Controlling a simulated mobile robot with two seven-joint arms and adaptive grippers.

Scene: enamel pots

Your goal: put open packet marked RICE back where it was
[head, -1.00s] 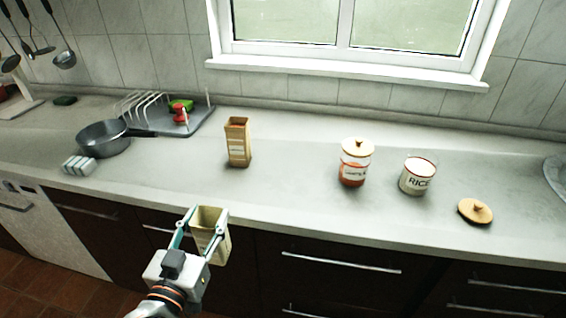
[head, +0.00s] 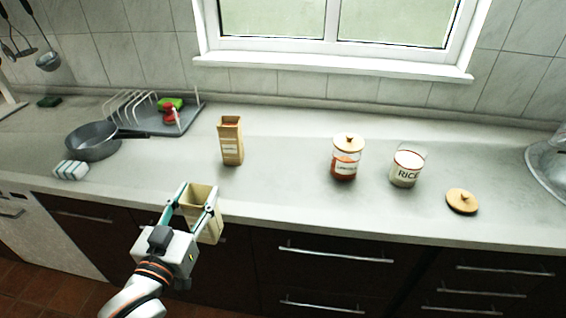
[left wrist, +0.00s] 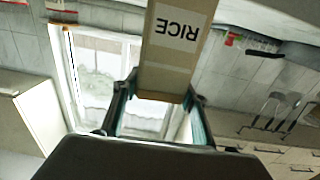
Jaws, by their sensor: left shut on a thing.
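My left gripper (head: 190,198) is shut on an open tan packet (head: 207,227), held upright in front of the counter's front edge. In the left wrist view the packet (left wrist: 172,60) shows its RICE label, upside down, between the two fingers (left wrist: 155,103). A second open tan packet (head: 231,143) stands on the counter (head: 285,190) behind the gripper; its label is too small to read. A jar marked RICE (head: 407,166), with white contents and no lid on, stands to the right. A wooden lid (head: 461,201) lies beside it. My right gripper is not in view.
A lidded jar with orange-red contents (head: 346,160) stands left of the RICE jar. A grey pan (head: 93,142), a dish rack (head: 140,108) and a striped block (head: 71,170) are at the left. A metal bowl (head: 548,165) is at the right edge. The counter around the standing packet is clear.

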